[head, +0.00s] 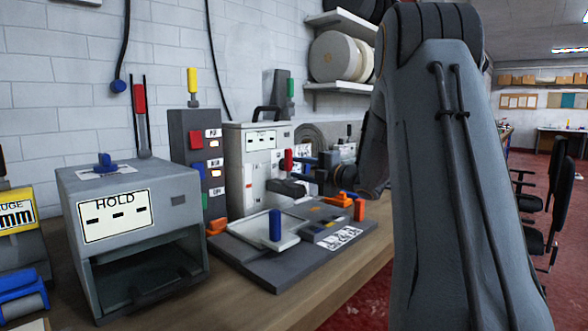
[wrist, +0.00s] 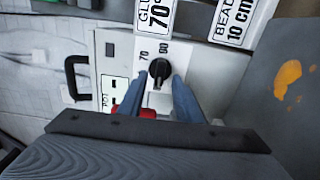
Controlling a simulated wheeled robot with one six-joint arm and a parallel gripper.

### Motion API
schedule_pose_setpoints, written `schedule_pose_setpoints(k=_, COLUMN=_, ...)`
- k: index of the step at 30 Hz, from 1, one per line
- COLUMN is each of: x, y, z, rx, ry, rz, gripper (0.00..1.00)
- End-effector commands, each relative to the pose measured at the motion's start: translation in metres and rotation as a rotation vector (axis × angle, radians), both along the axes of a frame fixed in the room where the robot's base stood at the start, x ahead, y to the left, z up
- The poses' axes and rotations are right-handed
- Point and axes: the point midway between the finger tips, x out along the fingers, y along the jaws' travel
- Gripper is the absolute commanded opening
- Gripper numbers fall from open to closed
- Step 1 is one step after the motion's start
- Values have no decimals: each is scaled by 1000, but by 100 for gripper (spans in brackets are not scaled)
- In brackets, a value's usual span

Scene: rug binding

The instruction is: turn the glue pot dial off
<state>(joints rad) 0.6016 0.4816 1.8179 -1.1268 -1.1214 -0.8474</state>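The glue pot (head: 262,138) is a pale grey box with a black handle, standing on the bench against the wall in the head view. In the head view, my gripper (head: 300,170) is at the pot's right side and the dial is hidden.
A grey HOLD box (head: 130,215) with an open front stands at the left. A dark switch tower (head: 187,150) stands left of the pot. A grey base (head: 290,275) with a white tray and a blue post (head: 275,225) lies in front. Shelves (head: 340,88) hang above.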

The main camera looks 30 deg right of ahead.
Motion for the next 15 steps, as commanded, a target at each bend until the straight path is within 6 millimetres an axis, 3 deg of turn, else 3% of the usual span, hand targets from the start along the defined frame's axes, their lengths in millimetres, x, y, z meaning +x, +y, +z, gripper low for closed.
schedule_pose_setpoints(k=7, x=-38, y=-15, z=0, rx=0, ry=0, rz=-2, gripper=31)
schedule_pose_setpoints(k=15, x=-55, y=-20, z=0, rx=0, ry=0, rz=0, gripper=31)
